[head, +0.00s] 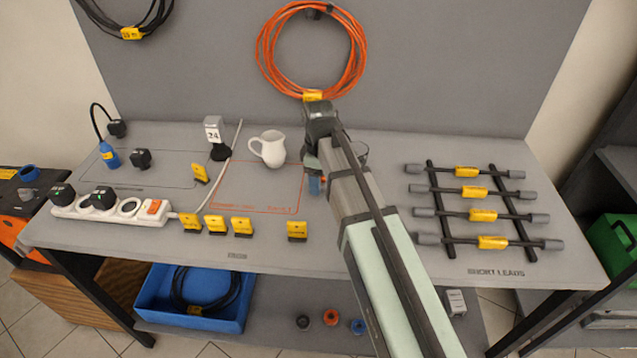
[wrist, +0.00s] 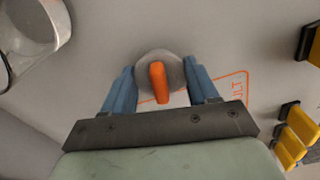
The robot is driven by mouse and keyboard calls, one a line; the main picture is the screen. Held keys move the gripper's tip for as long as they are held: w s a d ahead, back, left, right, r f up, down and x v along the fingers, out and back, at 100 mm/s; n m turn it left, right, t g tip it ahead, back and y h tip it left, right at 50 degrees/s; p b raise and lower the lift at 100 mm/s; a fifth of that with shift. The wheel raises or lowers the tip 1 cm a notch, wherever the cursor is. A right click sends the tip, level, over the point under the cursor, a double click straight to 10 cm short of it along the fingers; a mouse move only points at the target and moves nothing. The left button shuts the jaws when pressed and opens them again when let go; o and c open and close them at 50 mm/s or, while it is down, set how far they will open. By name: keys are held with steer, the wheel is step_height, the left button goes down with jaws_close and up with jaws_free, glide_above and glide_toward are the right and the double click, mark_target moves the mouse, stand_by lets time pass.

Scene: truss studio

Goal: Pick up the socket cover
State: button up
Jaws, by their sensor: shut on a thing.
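The socket cover (wrist: 174,66) is a round grey disc with an upright orange tab, seen in the wrist view between my fingers. My gripper (wrist: 159,70) is shut on it, with one blue finger on each side. I cannot tell for sure whether the disc touches the tabletop. In the head view my gripper (head: 316,184) is low over the table, at the right edge of the orange-outlined area. My arm hides most of it and the cover there.
A white jug (head: 269,148) stands left of my gripper. A clear or grey vessel (wrist: 30,38) is close by in the wrist view. Yellow-tagged blocks (head: 297,230) line the front edge. A white power strip (head: 112,207) lies left, and a rack of leads (head: 480,215) right.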

steer(key=shift+c, duration=1.3)
steer(key=shift+r, duration=0.1)
